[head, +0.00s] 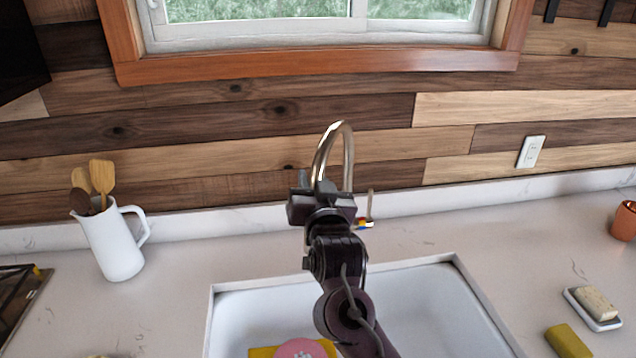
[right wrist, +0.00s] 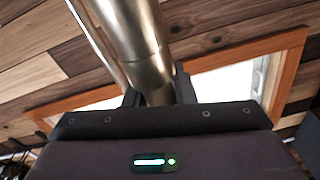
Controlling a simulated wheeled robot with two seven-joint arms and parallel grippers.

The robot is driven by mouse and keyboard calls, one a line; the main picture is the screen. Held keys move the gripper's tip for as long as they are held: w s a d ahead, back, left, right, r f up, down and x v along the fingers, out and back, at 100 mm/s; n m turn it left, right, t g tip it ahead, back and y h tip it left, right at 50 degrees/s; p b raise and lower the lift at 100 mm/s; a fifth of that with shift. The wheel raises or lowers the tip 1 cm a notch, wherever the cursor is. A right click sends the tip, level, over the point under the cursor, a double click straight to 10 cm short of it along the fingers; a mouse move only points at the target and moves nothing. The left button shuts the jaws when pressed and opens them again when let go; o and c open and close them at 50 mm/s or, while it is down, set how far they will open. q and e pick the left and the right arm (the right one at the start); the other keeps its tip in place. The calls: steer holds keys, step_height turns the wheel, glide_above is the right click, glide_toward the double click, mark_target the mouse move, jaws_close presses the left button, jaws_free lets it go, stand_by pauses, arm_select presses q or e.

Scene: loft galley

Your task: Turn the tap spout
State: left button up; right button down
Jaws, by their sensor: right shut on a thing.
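The tap spout (head: 341,135) is a shiny metal gooseneck behind the sink, and its arch rises in front of the wood wall. My right gripper (head: 318,190) is at the lower front part of the arch, shut on the spout. In the right wrist view the metal spout (right wrist: 146,52) runs down between the fingers of my right gripper (right wrist: 158,90). A thin tap lever (head: 370,203) with a red and blue mark stands just right of the gripper. The tap's base is hidden behind my right arm. My left gripper is not in view.
The white sink (head: 430,300) lies below, with a yellow sponge (head: 262,352) and a pink item (head: 300,349) in it. A white jug (head: 115,250) with wooden utensils stands left. A soap dish (head: 592,312), yellow block (head: 567,341) and copper cup (head: 624,222) are right.

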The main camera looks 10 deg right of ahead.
steer(key=shift+r, duration=0.15)
steer(key=c, duration=1.5)
jaws_free()
steer(key=shift+o, duration=1.3)
steer(key=shift+w, duration=0.15)
steer(key=shift+s+f+b, duration=0.3)
steer(key=shift+s, duration=0.25)
steer(key=s+b, duration=0.2)
steer(key=s, duration=0.4)
steer(key=shift+s+d, duration=0.35)
steer(key=shift+f, duration=0.15)
